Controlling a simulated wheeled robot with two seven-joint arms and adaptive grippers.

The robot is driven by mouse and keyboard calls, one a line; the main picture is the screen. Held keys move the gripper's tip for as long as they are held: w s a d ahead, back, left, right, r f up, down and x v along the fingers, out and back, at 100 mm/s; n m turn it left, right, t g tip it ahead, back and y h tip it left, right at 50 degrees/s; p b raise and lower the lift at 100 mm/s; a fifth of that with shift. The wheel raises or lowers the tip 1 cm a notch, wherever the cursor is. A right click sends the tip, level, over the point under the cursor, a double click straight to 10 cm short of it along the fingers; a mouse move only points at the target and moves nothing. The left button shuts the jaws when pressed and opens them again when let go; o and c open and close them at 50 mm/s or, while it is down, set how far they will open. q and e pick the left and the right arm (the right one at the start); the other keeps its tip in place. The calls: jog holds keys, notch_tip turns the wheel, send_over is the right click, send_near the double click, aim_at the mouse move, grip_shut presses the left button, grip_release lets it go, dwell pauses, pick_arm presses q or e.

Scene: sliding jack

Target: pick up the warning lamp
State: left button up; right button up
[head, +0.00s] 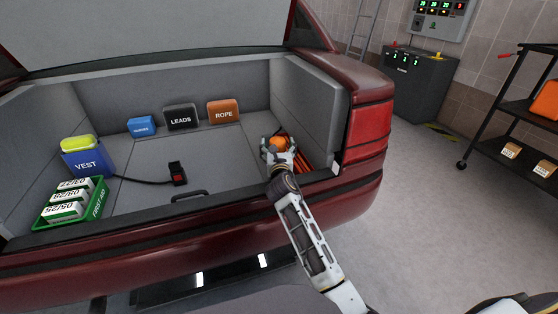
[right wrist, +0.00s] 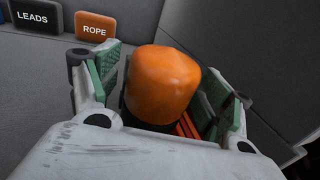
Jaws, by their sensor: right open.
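The warning lamp, with a rounded orange top (head: 278,142), stands in the right part of the open car trunk. In the right wrist view the orange lamp (right wrist: 163,80) fills the space between my fingers, and its lower part is dark and mostly hidden. My right gripper (head: 277,153) is open, with a green-padded finger on each side of the lamp. In the right wrist view the right gripper (right wrist: 163,90) shows gaps beside the lamp. My left gripper is not in view.
Orange-red bars (head: 303,162) lie close beside the lamp, near the trunk's right wall. An orange ROPE box (head: 223,111) and black LEADS box (head: 180,117) stand at the back. A blue VEST bin (head: 88,164) and green first-aid crate (head: 95,207) stand left. The trunk floor's middle is mostly clear.

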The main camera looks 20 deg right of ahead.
jog(key=shift+a+r, duration=0.1)
jog(key=shift+r, duration=0.05)
jog(key=shift+c, duration=0.5)
jog(key=c, duration=1.5)
jog(key=shift+c, duration=0.2)
jog(key=shift+r, duration=0.1)
